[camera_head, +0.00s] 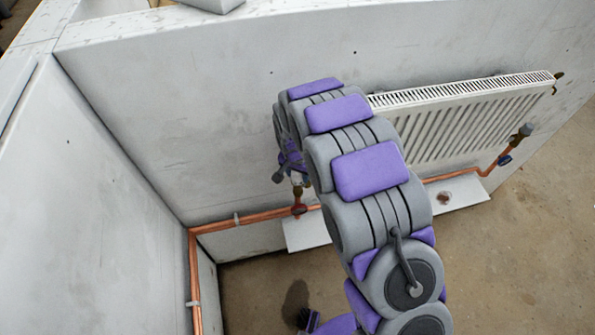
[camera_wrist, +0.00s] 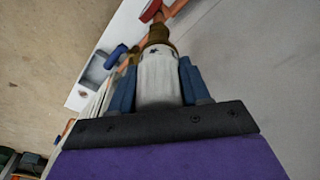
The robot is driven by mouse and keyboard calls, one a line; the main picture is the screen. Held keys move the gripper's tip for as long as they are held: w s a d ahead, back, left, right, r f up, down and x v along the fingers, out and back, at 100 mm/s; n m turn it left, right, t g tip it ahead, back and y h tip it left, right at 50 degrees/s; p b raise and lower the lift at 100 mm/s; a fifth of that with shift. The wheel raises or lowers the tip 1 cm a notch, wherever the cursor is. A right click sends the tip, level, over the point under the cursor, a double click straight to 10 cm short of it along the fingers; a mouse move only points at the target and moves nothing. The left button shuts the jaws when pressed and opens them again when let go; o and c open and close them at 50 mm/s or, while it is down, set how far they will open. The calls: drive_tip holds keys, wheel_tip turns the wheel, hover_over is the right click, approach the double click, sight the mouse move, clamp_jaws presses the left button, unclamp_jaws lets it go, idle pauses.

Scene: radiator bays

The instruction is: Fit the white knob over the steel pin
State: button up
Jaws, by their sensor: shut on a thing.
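My gripper (camera_wrist: 158,85) is shut on the white knob (camera_wrist: 157,82), with a blue finger on either side of it. Beyond the knob's far end is a brass valve body (camera_wrist: 158,37) on the copper pipe; the two meet in the wrist view, but I cannot tell how far the knob sits on it. The steel pin is not visible. In the head view my gripper (camera_head: 290,163) is just above the left valve (camera_head: 298,193), largely hidden by my arm.
A white radiator (camera_head: 465,115) hangs on the grey wall, partly behind my arm. Copper pipe (camera_head: 240,225) runs low along the walls. A red handle (camera_head: 299,209) is below the left valve, a blue handle (camera_head: 505,160) at the right. White trays (camera_head: 462,197) lie below.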

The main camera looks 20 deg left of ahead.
idle(0.3)
drive_tip(key=o, duration=1.3)
drive_tip(key=shift+f, duration=0.1)
drive_tip(key=shift+c, duration=0.2)
drive_tip(key=shift+o, duration=0.3)
drive_tip(key=o, duration=0.4)
drive_tip(key=shift+r+p, duration=1.2)
drive_tip(key=shift+r, duration=3.15)
